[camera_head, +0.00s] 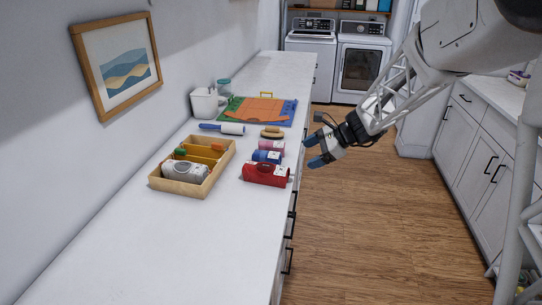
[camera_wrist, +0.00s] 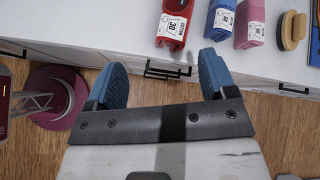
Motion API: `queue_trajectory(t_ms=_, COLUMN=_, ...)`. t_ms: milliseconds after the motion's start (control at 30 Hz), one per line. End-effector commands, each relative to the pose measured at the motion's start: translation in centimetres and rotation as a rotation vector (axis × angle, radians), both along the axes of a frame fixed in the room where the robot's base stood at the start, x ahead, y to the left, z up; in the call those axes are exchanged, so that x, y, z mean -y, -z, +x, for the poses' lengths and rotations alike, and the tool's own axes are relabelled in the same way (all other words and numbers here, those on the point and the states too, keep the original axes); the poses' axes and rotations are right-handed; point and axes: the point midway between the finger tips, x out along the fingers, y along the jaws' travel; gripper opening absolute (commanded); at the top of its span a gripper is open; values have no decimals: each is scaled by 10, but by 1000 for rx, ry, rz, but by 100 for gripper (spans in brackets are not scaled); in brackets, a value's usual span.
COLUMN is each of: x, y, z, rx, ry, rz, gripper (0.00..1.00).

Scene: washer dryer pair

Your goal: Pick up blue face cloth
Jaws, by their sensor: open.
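The blue face cloth (camera_head: 266,157) is a small rolled cloth with a white label, lying on the white counter near its front edge. It lies between a red rolled cloth (camera_head: 265,174) and a pink rolled cloth (camera_head: 271,146). In the wrist view the blue cloth (camera_wrist: 220,18) is at the top, right of centre. My gripper (camera_head: 311,152) is off the counter's front edge, to the right of the cloths and apart from them. Its two blue fingertips (camera_wrist: 160,80) are wide apart with nothing between them.
A wooden tray (camera_head: 155,183) with a grey rolled item and other things stands left of the cloths. A brush (camera_head: 272,132), a lint roller (camera_head: 222,128), a white container (camera_head: 206,104) and a coloured mat (camera_head: 285,111) lie beyond. Black drawer handles (camera_wrist: 166,72) stick out below the counter edge. The near counter is clear.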

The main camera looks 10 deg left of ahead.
Motion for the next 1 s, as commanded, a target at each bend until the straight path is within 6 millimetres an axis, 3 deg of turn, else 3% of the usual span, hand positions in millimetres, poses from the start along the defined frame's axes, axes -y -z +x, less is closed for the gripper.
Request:
queue_trajectory(t_ms=300, x=-34, y=47, z=70, rx=-168, ry=147, rz=144, gripper=78)
queue_trajectory(t_ms=500, x=-49, y=73, z=104, rx=-258, ry=224, rz=221, gripper=78)
queue_trajectory(t_ms=733, x=-58, y=89, z=124, rx=-310, ry=271, rz=267, gripper=78)
queue_trajectory(t_ms=1000, x=-60, y=91, z=127, rx=-317, ry=277, rz=273, gripper=78)
